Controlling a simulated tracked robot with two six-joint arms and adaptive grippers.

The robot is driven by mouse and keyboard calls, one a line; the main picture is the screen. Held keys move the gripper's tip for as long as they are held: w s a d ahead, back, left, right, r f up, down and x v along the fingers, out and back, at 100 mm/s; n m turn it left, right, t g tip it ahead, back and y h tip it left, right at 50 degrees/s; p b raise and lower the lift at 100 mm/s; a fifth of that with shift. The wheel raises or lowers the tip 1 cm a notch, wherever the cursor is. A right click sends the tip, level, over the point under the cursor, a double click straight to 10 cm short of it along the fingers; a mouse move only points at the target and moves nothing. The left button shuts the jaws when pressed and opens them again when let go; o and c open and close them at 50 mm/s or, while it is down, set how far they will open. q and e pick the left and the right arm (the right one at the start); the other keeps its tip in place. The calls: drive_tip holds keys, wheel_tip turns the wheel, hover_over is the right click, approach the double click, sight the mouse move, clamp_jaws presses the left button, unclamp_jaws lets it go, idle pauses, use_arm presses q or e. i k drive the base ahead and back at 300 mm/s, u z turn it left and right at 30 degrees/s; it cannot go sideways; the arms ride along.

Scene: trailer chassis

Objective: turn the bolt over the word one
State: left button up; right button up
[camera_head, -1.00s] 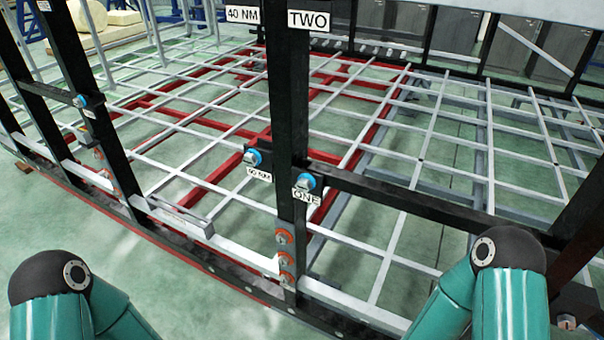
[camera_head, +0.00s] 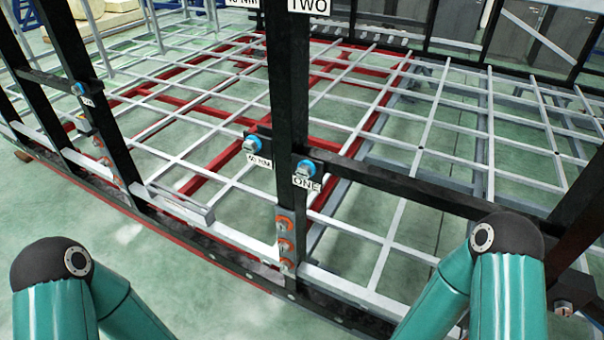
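A bolt with a blue ring (camera_head: 306,170) sits on the black upright post, just above the white label reading ONE (camera_head: 306,184). A second blue-ringed bolt (camera_head: 252,144) is to its left, above a small torque label (camera_head: 259,161). Another blue-ringed bolt (camera_head: 78,88) is on the post at the left, with a label below it. Only the teal upper links and black joints of my two arms show, at the lower left and lower right. Both grippers are out of view, and nothing of mine touches the bolts.
The black post (camera_head: 288,90) carries a TWO label (camera_head: 309,5) at the top edge. A black crossbar (camera_head: 400,182) runs right from the bolt. Orange-ringed bolts (camera_head: 284,245) sit lower on the post. A grey and red grid frame (camera_head: 225,180) spreads behind.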

sight(306, 169)
drive_tip(key=u, duration=1.6)
drive_tip(key=i, duration=0.1)
drive_tip(key=z, duration=3.1)
drive_tip(key=k, duration=0.15)
drive_tip(key=u, duration=0.1)
drive_tip(key=k, duration=1.6)
drive_tip(key=z, duration=1.9)
drive_tip(key=i, duration=0.05)
drive_tip(key=u, duration=3.35)
drive_tip(key=i, duration=1)
drive_tip(key=z, duration=0.05)
